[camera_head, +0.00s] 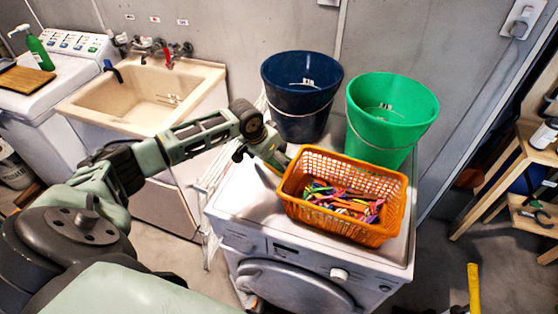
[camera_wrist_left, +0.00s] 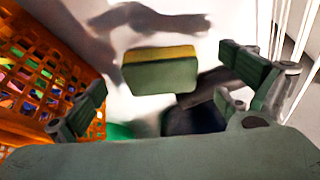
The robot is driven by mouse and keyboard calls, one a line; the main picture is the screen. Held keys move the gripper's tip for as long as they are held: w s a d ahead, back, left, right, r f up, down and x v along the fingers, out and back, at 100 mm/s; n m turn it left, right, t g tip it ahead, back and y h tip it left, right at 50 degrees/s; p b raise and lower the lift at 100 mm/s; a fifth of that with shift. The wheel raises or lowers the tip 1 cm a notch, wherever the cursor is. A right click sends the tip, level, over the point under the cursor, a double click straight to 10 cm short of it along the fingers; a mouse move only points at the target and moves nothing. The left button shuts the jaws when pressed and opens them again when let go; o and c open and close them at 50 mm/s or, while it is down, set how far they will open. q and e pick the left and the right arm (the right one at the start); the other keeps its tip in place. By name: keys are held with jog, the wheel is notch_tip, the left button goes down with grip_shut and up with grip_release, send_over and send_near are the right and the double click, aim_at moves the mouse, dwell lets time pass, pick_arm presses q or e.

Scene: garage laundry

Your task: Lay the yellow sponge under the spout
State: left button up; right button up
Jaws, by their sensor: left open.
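My left gripper (camera_head: 274,163) is over the top of the washing machine, beside the orange basket. In the left wrist view its two fingers are spread wide. The yellow sponge (camera_wrist_left: 160,70), with a yellow strip and a dark green side, lies on the white surface in the space between and beyond the fingers. I see no finger touching it. In the head view the sponge cannot be made out near the arm and basket. The wall taps with the spout (camera_head: 146,46) are above the beige sink (camera_head: 80,106) at the left. My right gripper is not in view.
The orange basket (camera_head: 340,232) of colourful pegs stands close to the gripper's right on the washing machine (camera_head: 232,222). A dark blue bucket (camera_head: 299,98) and a green bucket (camera_head: 388,118) stand behind. A white wire rack is close by the right finger in the wrist view.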

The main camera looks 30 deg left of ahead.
pick_arm(q)
jog(key=shift+w+d+f, duration=0.1)
jog(key=shift+w+f, duration=0.25)
jog(key=shift+f, duration=0.2)
jog(key=shift+w+f, duration=0.15)
jog(key=shift+f, duration=0.35)
jog(key=c, duration=0.9)
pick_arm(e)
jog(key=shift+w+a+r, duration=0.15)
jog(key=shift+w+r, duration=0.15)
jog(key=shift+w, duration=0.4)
